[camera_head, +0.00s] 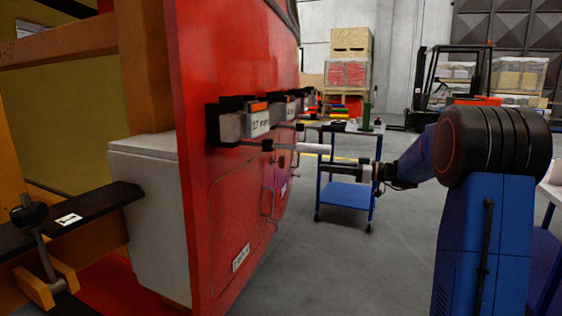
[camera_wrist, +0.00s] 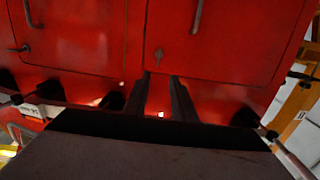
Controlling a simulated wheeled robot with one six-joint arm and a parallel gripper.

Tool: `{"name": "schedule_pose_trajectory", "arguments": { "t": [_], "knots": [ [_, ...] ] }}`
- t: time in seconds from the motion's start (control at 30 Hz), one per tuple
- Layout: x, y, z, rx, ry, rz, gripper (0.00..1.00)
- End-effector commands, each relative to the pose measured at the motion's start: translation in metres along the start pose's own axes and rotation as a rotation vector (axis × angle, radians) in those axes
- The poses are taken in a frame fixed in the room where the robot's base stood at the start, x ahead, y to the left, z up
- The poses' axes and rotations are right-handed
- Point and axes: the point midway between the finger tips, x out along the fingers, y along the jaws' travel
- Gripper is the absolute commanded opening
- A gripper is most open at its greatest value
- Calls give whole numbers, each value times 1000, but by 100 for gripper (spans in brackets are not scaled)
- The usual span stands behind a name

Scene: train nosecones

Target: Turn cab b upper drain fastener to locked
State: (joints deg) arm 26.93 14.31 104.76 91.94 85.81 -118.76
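The red cab nosecone (camera_head: 230,190) fills the middle left of the head view, and its red panelled face (camera_wrist: 90,70) fills the wrist view. In the head view my gripper (camera_head: 308,172) is beside the nosecone, below a light-coloured bar.
Labelled boxes (camera_head: 258,121) and a projecting bar (camera_head: 308,148) stick out above my gripper. Dark handles (camera_wrist: 197,15) stand on the hatches. A blue cart (camera_head: 345,194) is behind my gripper. A forklift (camera_head: 420,90) stands further back. Open floor lies below my arm.

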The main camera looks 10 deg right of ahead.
Motion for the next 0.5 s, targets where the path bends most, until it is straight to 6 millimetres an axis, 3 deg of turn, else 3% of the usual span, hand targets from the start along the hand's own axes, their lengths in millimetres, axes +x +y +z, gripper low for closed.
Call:
{"name": "schedule_pose_trajectory", "arguments": {
  "t": [0.17, 0.5],
  "knots": [
    [10, 2, -1, -9, 9, 1, 24],
    [66, 2, -1, -7, 6, 0, 24]
  ]
}}
